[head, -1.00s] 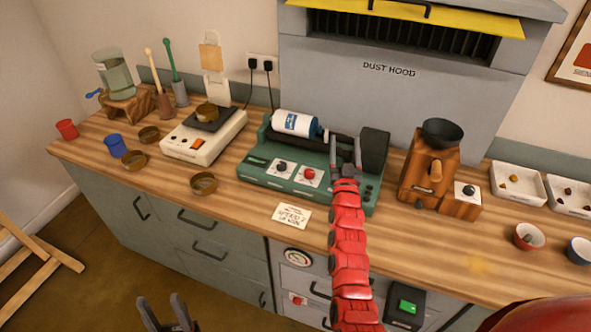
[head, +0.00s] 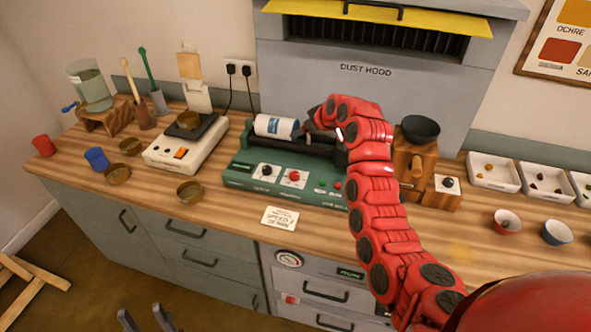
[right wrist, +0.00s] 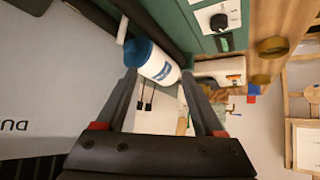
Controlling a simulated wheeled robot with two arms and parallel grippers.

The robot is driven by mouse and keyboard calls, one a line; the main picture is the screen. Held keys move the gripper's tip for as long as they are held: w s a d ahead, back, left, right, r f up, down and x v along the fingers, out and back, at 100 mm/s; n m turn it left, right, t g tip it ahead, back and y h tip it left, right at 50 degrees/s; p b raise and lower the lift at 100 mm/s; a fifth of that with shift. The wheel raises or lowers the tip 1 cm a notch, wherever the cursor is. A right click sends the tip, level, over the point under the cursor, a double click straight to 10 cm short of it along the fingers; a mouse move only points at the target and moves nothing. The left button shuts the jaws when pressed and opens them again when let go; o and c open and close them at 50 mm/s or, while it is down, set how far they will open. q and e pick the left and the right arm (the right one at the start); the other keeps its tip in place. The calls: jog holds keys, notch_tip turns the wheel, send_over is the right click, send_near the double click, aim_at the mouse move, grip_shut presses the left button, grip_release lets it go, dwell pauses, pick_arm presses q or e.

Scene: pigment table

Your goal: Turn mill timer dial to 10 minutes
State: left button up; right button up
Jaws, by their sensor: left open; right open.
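The green mill (head: 240,160) stands on the counter with a white jar with a blue label (head: 276,126) lying on its rollers. Its front has a dial with a black knob on a white plate (head: 266,170) and a red-knobbed dial (head: 294,176). Their markings are too small to read. The black knob also shows in the right wrist view (right wrist: 219,21). My right gripper (right wrist: 158,78) is open, with the jar seen between and beyond its fingers; I cannot tell whether they touch. In the head view my right arm hides the mill's right end. My left gripper (head: 146,316) is open and empty, low in front of the cabinets.
A scale (head: 185,150) with a brass dish stands left of the mill. A note card (head: 280,217) lies in front of it. A wooden grinder (head: 405,165) stands to the right, partly behind my arm. The counter in front of the mill is otherwise clear.

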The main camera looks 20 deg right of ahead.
jog(key=s+r+n+g, duration=0.3)
jog(key=s+g, duration=0.2)
jog(key=s, duration=0.4)
jog(key=b, duration=0.3)
send_near(295, 174)
jog(key=p+x, duration=0.4)
jog(key=x, duration=0.2)
jog(key=shift+f, duration=0.25)
jog(key=shift+x, duration=0.9)
grip_shut()
